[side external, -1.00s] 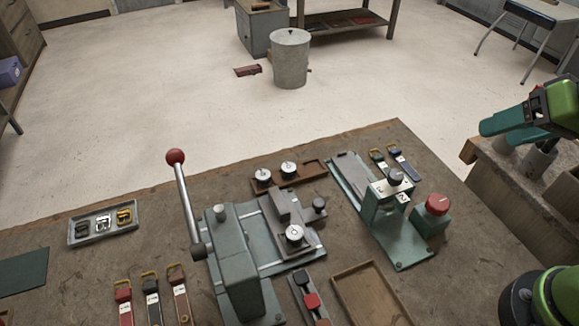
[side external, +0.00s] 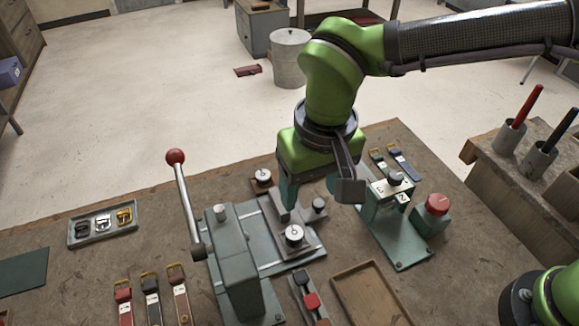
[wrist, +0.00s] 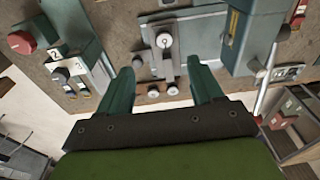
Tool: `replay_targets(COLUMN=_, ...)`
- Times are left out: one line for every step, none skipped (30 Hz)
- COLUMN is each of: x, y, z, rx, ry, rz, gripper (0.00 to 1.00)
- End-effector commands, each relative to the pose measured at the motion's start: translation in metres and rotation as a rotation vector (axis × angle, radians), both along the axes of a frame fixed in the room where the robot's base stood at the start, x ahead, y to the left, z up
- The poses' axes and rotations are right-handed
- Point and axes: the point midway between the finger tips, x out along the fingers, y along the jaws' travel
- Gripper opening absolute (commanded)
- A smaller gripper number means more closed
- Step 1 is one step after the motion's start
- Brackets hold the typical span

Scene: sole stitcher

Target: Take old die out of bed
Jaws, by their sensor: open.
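The die (side external: 294,235), a small round white-topped disc with a dark centre, sits in the grey bed (side external: 275,262) beside the press. It also shows in the wrist view (wrist: 164,41), beyond my fingertips. My gripper (side external: 311,200) is open and empty, pointing down above the far part of the bed. In the wrist view my gripper's two fingers (wrist: 163,72) stand apart on either side of the bed's line, with the die between their directions but not between the fingers. A dark knob (side external: 319,205) is at the bed's right side.
The press (side external: 235,262) with its red-balled lever (side external: 175,157) stands left of the bed. A wooden rack with another die (side external: 263,177) is behind. An empty wooden tray (side external: 372,294) lies in front.

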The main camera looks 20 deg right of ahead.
Motion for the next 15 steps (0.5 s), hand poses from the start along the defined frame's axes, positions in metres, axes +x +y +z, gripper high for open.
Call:
replay_targets(x=0.002, y=0.014, z=-0.002, rx=-0.017, ry=-0.005, rz=-0.032, gripper=0.66)
replay_targets(x=0.005, y=0.017, z=0.001, rx=-0.022, ry=-0.012, rz=-0.063, gripper=0.66)
replay_targets(x=0.01, y=0.018, z=0.005, rx=-0.023, ry=-0.02, rz=-0.108, gripper=0.66)
replay_targets(x=0.013, y=0.018, z=0.012, rx=-0.02, ry=-0.028, rz=-0.143, gripper=0.66)
replay_targets(x=0.014, y=0.017, z=0.016, rx=-0.018, ry=-0.032, rz=-0.171, gripper=0.66)
replay_targets(x=0.013, y=0.015, z=0.015, rx=-0.026, ry=-0.027, rz=-0.198, gripper=0.66)
replay_targets(x=0.012, y=0.014, z=0.012, rx=-0.029, ry=-0.022, rz=-0.21, gripper=0.66)
replay_targets(x=0.012, y=0.014, z=0.01, rx=-0.029, ry=-0.02, rz=-0.218, gripper=0.66)
replay_targets(x=0.012, y=0.014, z=0.005, rx=-0.029, ry=-0.02, rz=-0.221, gripper=0.66)
replay_targets(x=0.013, y=0.013, z=0.001, rx=-0.029, ry=-0.019, rz=-0.222, gripper=0.66)
replay_targets(x=0.013, y=0.013, z=-0.005, rx=-0.029, ry=-0.019, rz=-0.222, gripper=0.66)
replay_targets(x=0.014, y=0.013, z=-0.013, rx=-0.03, ry=-0.019, rz=-0.221, gripper=0.66)
replay_targets(x=0.015, y=0.012, z=-0.02, rx=-0.031, ry=-0.018, rz=-0.222, gripper=0.66)
replay_targets(x=0.016, y=0.012, z=-0.027, rx=-0.03, ry=-0.018, rz=-0.22, gripper=0.66)
replay_targets(x=0.017, y=0.012, z=-0.035, rx=-0.029, ry=-0.018, rz=-0.221, gripper=0.66)
